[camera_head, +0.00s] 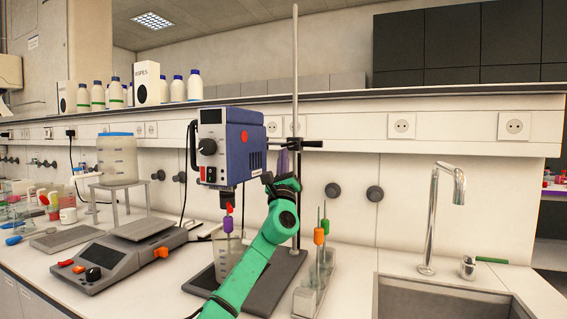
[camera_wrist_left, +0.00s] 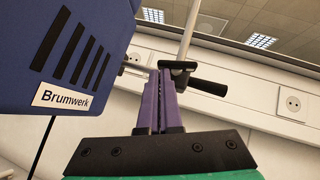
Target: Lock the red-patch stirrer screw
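The blue and white stirrer (camera_head: 224,150) hangs on a metal stand rod (camera_head: 295,70) and has a red patch on its side; its blue housing (camera_wrist_left: 75,55) fills the left of the wrist view. A black clamp (camera_wrist_left: 178,67) with a dark handle (camera_wrist_left: 208,87) joins the rod; the handle (camera_head: 309,143) points right in the head view. I cannot tell which part is the screw. My left gripper (camera_head: 283,155) is just right of the stirrer, below the clamp, fingers up. Its purple fingers (camera_wrist_left: 160,95) look shut, with nothing visible between them. My right gripper is out of view.
A beaker (camera_head: 228,250) stands below the stirrer on the stand's dark base (camera_head: 265,290). A rack (camera_head: 310,290) with orange and green-topped tools stands to the right, before the sink (camera_head: 440,300). A hotplate-like scale (camera_head: 120,255) is at left.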

